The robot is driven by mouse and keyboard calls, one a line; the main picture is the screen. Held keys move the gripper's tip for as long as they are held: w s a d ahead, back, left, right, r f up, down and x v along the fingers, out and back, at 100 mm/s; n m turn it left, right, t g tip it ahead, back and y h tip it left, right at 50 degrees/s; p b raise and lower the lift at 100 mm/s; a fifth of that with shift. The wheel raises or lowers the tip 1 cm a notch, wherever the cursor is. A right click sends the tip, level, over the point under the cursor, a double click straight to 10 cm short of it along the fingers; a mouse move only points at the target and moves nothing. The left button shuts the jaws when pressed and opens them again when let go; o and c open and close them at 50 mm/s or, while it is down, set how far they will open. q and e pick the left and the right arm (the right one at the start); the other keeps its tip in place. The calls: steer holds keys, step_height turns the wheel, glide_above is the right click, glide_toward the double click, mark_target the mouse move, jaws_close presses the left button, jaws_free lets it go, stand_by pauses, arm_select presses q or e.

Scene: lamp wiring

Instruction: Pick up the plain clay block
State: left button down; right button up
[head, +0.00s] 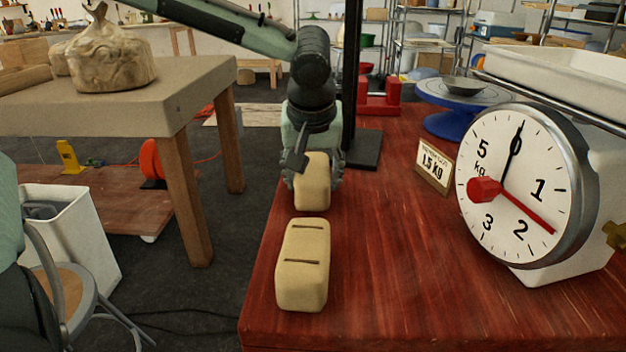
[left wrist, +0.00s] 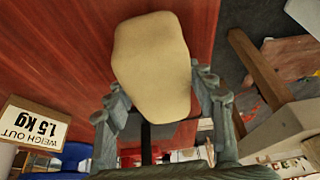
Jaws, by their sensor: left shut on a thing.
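The plain clay block (head: 313,182) is tan with no grooves on the sides that show. My left gripper (head: 312,178) is shut on it near the left edge of the red table. In the left wrist view the plain clay block (left wrist: 152,65) sits between the two fingers of my left gripper (left wrist: 160,95). I cannot tell whether the block touches the table. A second tan clay block (head: 303,265) with two dark grooves stands on the table nearer to me, apart from the gripper. My right gripper is not in view.
A white dial scale (head: 530,185) stands on the red table (head: 400,290) at the right. A 1.5 kg card (head: 435,165) stands left of it. A dark post stands behind the gripper. A side table (head: 180,95) with bagged clay (head: 110,58) is at the left.

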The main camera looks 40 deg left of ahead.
mark_target(312, 162)
arm_select(q)
steer(key=shift+w+r, duration=0.1)
steer(key=shift+r, duration=0.5)
step_height(312, 162, up, 3)
steer(key=shift+a+f, duration=0.1)
steer(key=shift+f, duration=0.05)
steer(key=s+a+r, duration=0.6)
steer(key=s+a, duration=0.1)
steer(key=s, duration=0.2)
steer(key=shift+s+r+p, duration=0.15)
steer(key=shift+r+p, duration=0.15)
steer(key=shift+p, duration=0.1)
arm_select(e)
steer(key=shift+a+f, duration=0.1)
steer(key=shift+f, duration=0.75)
arm_select(q)
steer(key=shift+s, duration=0.1)
